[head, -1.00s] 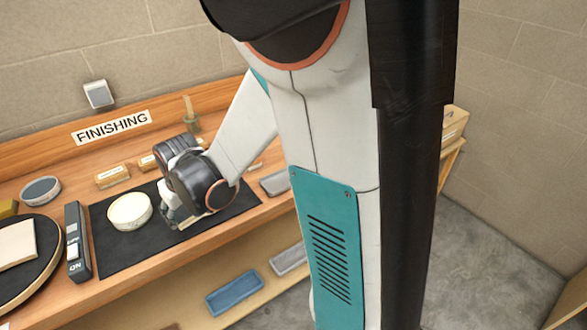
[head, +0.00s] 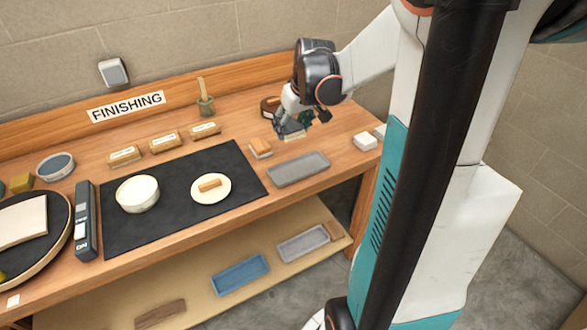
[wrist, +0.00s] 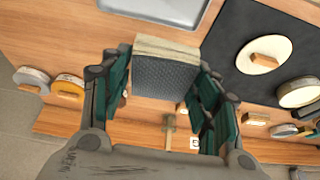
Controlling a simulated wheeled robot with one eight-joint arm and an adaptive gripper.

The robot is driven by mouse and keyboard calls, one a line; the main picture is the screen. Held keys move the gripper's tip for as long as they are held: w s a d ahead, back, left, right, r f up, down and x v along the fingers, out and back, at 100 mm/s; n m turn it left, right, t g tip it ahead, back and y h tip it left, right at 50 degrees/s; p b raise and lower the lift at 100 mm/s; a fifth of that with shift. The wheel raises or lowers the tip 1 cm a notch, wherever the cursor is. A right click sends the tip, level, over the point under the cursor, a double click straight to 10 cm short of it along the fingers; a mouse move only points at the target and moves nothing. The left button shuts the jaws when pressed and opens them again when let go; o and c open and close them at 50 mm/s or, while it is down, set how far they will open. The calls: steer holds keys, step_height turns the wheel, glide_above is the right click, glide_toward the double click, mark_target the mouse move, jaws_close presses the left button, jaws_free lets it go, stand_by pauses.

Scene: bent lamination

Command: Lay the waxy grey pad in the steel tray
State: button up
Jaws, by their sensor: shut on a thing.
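My gripper (head: 293,130) is above the table, behind the steel tray (head: 298,168). It is shut on a block-like pad (wrist: 165,75) with a dark grey speckled face and pale layered edges. The pad fills the space between the fingers in the wrist view and shows small under the gripper in the head view. The steel tray is shallow, grey and looks empty. It lies on the table right of the black mat, and part of it shows at the top of the wrist view (wrist: 160,8). The pad is apart from the tray.
The black mat (head: 155,232) bears a cream bowl (head: 138,193) and a round cream disc (head: 211,190) with a wooden handle. More trays are on the lower shelf.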

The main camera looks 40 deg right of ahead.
mark_target(290, 171)
step_height(290, 171, down, 16)
steer(key=b, duration=0.4)
steer(key=shift+r+b, duration=0.1)
steer(key=shift+b, duration=0.3)
steer(key=o, duration=1.1)
steer(key=p+v, duration=0.4)
steer(key=v, duration=0.8)
